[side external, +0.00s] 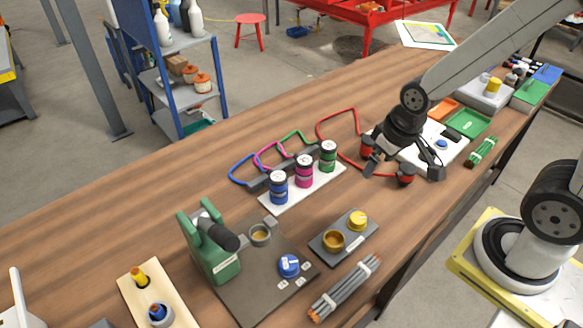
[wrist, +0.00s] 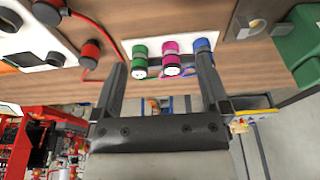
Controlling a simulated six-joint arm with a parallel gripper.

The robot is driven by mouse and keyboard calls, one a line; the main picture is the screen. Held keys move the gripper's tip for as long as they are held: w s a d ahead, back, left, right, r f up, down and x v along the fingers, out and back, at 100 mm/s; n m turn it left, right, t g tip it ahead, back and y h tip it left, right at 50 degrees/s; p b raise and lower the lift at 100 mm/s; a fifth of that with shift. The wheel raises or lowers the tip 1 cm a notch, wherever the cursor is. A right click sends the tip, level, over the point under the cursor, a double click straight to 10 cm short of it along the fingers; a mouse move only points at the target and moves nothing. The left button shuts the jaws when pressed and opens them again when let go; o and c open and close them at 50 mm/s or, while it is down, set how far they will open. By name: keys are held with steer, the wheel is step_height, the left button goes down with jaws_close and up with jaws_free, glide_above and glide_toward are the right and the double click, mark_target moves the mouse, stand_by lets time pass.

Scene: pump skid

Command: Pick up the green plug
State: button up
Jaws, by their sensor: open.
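The green plug (side external: 328,155) is a short cylinder with a green body and dark band. It stands upright on a white plate (side external: 305,187), at the right end of a row with a magenta plug (side external: 304,170) and a blue plug (side external: 278,186). In the wrist view, the green plug (wrist: 140,60) shows between my spread fingers, nearer the left one. My gripper (side external: 403,170) is open and empty, to the right of the green plug in the side view and apart from it. Its fingers (wrist: 160,64) also show in the wrist view.
Blue, magenta, green and red hoses loop behind the row. Red fittings (side external: 406,172) lie close around my gripper. A green tray (side external: 467,123) is to the right. A grey plate with yellow parts (side external: 343,236) and a green press (side external: 212,250) stand in front.

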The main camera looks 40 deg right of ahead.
steer(key=shift+o, duration=0.3)
stand_by(0.4)
steer(key=m+g, duration=0.3)
steer(key=m, duration=2.1)
glide_above(330, 145)
steer(key=f, duration=0.8)
steer(key=shift+s+a+f, duration=0.15)
steer(key=shift+s+f, duration=0.05)
steer(key=shift+s, duration=0.15)
steer(key=shift+w+d+f+m, duration=0.2)
steer(key=shift+w+f+m, duration=0.1)
steer(key=shift+m, duration=0.1)
steer(key=shift+f, duration=0.1)
steer(key=shift+f, duration=1.2)
steer(key=shift+f, duration=0.1)
